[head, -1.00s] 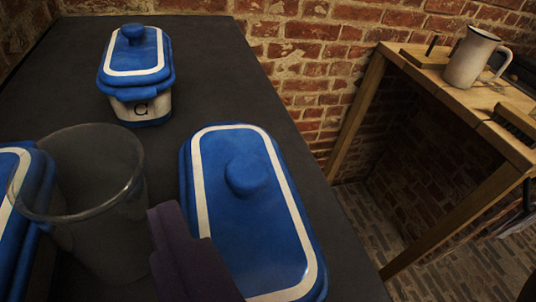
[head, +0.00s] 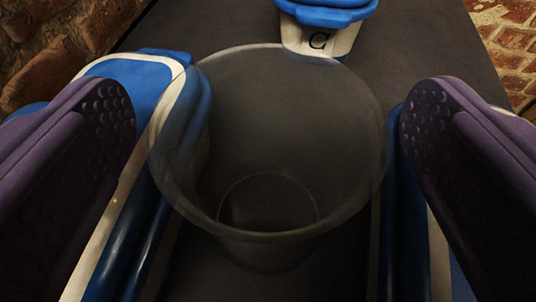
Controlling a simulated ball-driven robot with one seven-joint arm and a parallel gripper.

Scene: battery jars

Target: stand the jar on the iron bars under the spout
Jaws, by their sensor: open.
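A clear, empty glass jar (head: 268,225) stands upright on the dark tabletop in the head view, seen from above with its wide mouth toward me. My gripper (head: 268,115) is open, with one purple dotted finger to the left of the jar and one to the right. Neither finger appears to touch the glass. The iron bars and the spout are not in view.
A blue-lidded box (head: 140,75) stands close on the jar's left. Another blue box (head: 398,215) is close on its right, partly behind my finger. Bare dark tabletop (head: 425,45) lies at the back right.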

